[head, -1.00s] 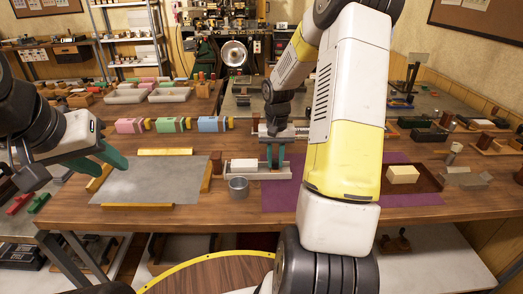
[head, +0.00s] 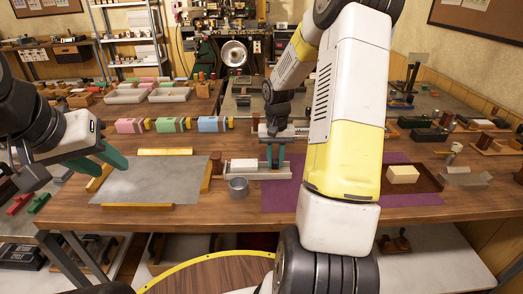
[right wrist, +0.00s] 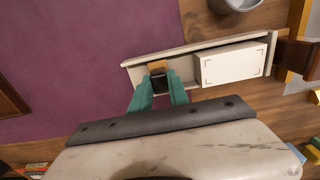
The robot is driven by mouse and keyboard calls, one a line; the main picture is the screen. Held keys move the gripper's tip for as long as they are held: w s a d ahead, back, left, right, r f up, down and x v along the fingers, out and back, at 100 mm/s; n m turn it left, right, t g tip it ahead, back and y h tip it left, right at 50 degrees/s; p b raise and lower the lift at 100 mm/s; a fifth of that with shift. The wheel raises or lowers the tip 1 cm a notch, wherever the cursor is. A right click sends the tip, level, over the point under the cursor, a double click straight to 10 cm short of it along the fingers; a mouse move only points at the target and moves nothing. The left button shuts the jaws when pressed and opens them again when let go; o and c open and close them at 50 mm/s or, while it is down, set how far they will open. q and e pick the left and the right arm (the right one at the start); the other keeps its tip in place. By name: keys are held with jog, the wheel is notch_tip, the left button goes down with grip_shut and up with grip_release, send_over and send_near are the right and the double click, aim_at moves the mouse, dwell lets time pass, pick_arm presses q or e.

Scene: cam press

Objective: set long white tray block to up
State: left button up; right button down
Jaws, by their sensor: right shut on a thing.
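The long white tray (head: 256,177) lies on the table near its front, left of my right arm. A white block (head: 244,163) sits in its left part; the right wrist view shows this block (right wrist: 230,65) inside the tray (right wrist: 196,45), with corner marks on top. My right gripper (head: 275,162) points down into the tray's other end. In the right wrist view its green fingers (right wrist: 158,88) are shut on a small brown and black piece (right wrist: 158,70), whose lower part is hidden. My left gripper (head: 100,162) is open and empty above the grey sheet's left edge.
A grey metal cup (head: 238,187) stands just in front of the tray. The grey sheet (head: 150,182) with yellow strips lies to the left. A purple mat (head: 280,198) lies under and right of the tray. Pink, green and blue blocks (head: 170,125) stand behind.

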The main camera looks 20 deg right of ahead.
dwell(0.3)
jog(key=shift+w+a, duration=0.25)
jog(key=shift+a, duration=0.5)
jog(key=shift+w+a, duration=0.2)
jog(key=shift+a, duration=0.55)
jog(key=c, duration=1.2)
grip_release()
jog(key=shift+c, duration=0.2)
notch_tip(320, 180, up, 8)
jog(key=shift+c, duration=0.4)
